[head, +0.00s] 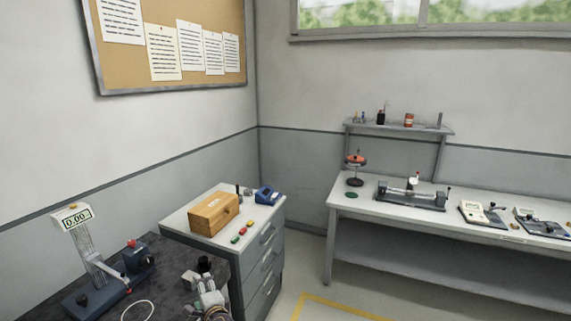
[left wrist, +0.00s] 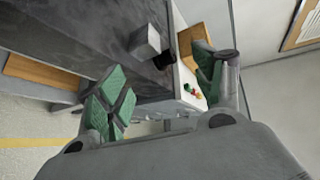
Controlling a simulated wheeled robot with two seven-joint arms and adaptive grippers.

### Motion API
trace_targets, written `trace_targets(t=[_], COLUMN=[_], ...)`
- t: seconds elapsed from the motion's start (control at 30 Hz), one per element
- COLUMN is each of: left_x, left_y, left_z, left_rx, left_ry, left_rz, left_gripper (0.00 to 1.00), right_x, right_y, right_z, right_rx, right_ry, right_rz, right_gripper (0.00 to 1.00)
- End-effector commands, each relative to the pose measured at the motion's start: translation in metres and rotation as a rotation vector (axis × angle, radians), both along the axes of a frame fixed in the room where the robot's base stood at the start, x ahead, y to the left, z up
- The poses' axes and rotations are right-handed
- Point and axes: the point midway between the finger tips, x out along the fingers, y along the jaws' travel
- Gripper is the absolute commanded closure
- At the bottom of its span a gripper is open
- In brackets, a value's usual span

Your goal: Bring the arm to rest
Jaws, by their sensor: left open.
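My left gripper (head: 211,297) is at the bottom of the head view, over the right part of the dark bench top (head: 172,262). In the left wrist view its two green-padded fingers (left wrist: 158,88) stand wide apart with nothing between them that they hold. A small grey block (left wrist: 146,40) and a black cylinder (left wrist: 163,59) are on the dark bench beyond the fingers. The same black cylinder shows in the head view (head: 204,264) just behind the gripper. My right gripper is not in view.
A gauge stand (head: 92,262) reading 0.00 stands at the bench's left, near a white ring (head: 138,311). A drawer cabinet (head: 262,262) bears a wooden box (head: 214,214) and a blue device (head: 267,195). A long workbench (head: 440,228) with devices stands at the right. Floor between is clear.

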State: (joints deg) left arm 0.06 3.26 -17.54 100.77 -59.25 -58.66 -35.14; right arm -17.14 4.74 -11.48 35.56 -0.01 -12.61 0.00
Motion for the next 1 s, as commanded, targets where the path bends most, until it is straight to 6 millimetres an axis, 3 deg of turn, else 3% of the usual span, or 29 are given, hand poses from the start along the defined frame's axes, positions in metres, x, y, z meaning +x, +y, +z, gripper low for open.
trace_targets(t=[0.2,0.47,0.77,1.0], left_x=[0.014,0.003,-0.046,-0.113], left_y=[-0.04,-0.072,-0.083,-0.075], left_z=[-0.075,-0.18,-0.293,-0.38], left_rx=[-0.31,-0.675,-1.002,-1.182], left_ry=[-0.025,0.016,0.091,0.158], left_rz=[-0.1,-0.11,0.0,0.152], left_gripper=[0.32,0.32,0.32,0.32], right_x=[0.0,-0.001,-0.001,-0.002], right_y=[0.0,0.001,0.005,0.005], right_z=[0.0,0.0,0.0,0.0], right_rx=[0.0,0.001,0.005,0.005], right_ry=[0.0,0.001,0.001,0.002], right_rz=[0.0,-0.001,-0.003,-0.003], right_gripper=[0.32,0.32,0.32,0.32])
